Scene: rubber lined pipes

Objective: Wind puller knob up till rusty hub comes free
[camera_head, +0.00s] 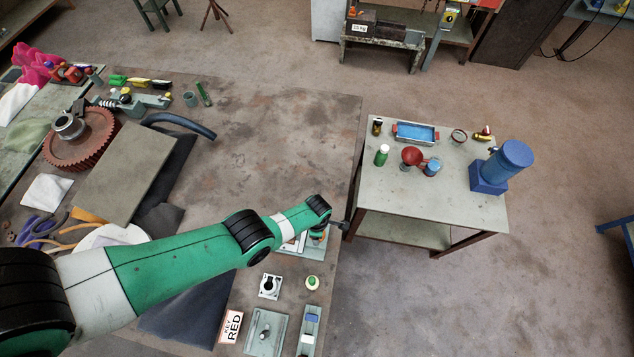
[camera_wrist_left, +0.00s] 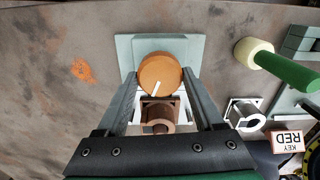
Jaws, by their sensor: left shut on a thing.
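The puller knob (camera_wrist_left: 160,74) is a round orange-brown cap with a white mark line, seen in the left wrist view against a pale green-grey plate (camera_wrist_left: 195,48). My left gripper (camera_wrist_left: 160,82) is shut on it, one finger at each side. The rusty hub (camera_wrist_left: 158,114) is a brown, ring-like piece just below the knob in that view, between the fingers, over a white surface. Whether it touches its seat cannot be told. In the head view my left arm reaches to the bench's right edge and largely hides the puller. My right gripper is not in view.
Near the puller are a white bored block (camera_head: 270,287), a green-topped knob (camera_head: 312,283), a KEY RED card (camera_head: 231,326) and a lever plate (camera_head: 266,333). A red gear (camera_head: 80,140) stands at left.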

